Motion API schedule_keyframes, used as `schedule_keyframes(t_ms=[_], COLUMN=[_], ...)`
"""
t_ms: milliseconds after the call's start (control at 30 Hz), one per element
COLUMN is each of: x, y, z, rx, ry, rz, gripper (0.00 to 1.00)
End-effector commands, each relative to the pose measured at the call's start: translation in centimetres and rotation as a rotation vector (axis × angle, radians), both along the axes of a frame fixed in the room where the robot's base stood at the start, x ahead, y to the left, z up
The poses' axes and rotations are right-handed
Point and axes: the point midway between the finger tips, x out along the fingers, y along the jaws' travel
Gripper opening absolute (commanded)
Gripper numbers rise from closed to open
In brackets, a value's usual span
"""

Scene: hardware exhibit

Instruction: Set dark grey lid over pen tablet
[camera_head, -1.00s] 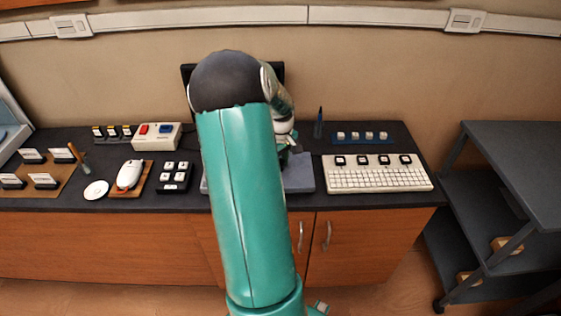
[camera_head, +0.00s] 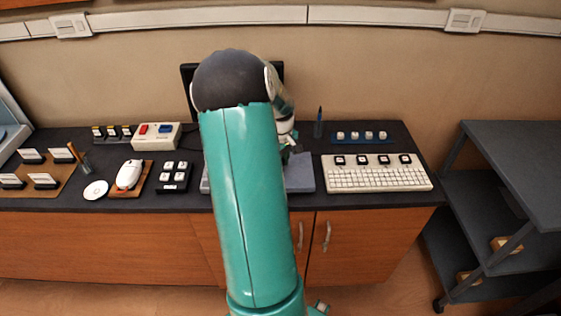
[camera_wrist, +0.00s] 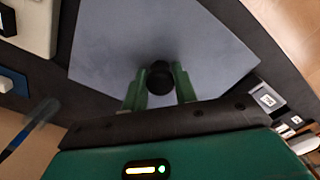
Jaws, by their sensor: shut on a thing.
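The dark grey lid is a flat blue-grey panel (camera_wrist: 115,40) with a black knob (camera_wrist: 159,78) in the wrist view. My gripper (camera_wrist: 158,90) has its two green fingers on either side of the knob and is shut on it. In the head view the lid's right part (camera_head: 300,172) shows at the counter's middle, right of my arm. My arm hides most of it, and my fingers are mostly hidden there. I cannot make out the pen tablet for certain; a light grey edge (camera_head: 204,187) shows left of my arm. I cannot tell whether the lid touches anything below.
A white keyboard (camera_head: 378,179) stands close right of the lid, with a blue key strip (camera_head: 362,138) behind it. An upright pen (camera_head: 318,124) stands behind the lid. A black keypad (camera_head: 174,177) and a mouse (camera_head: 129,175) are left. A dark screen (camera_head: 187,75) is behind my arm.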

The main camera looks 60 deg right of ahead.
Motion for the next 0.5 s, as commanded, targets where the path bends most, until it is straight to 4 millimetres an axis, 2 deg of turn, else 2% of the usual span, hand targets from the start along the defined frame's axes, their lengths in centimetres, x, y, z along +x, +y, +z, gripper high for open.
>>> schedule_keyframes(t_ms=[500], x=[0.0], y=[-0.01], z=[-0.39], rx=[0.0], ry=[0.0], rz=[0.0], gripper=[0.01])
